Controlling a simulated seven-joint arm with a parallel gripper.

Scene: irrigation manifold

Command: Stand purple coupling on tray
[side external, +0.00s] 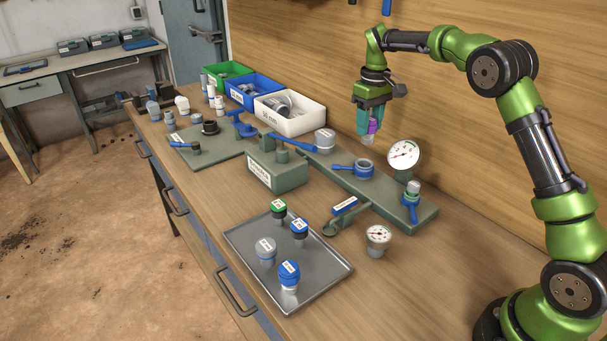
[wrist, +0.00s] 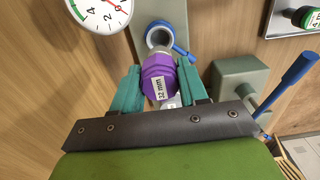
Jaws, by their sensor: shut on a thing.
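The purple coupling (side external: 373,127) is held in my gripper (side external: 370,130), up in the air above the green manifold block. In the wrist view the purple coupling (wrist: 158,78) sits between the two teal fingers of my gripper (wrist: 158,90), with a "32 mm" label facing the camera and a grey end beyond it. The metal tray (side external: 318,283) lies at the front of the bench, to the lower left of my gripper. On it stand a green-topped fitting (side external: 279,209), a small blue-topped one (side external: 299,228), a grey one (side external: 265,249) and a larger blue one (side external: 289,275).
The manifold block (side external: 395,205) carries blue-handled valves (side external: 364,168) and a gauge (side external: 403,155). A labelled green block (side external: 278,172) is behind the tray. Green, blue and white bins (side external: 290,123) line the back. The tray's right part is bare.

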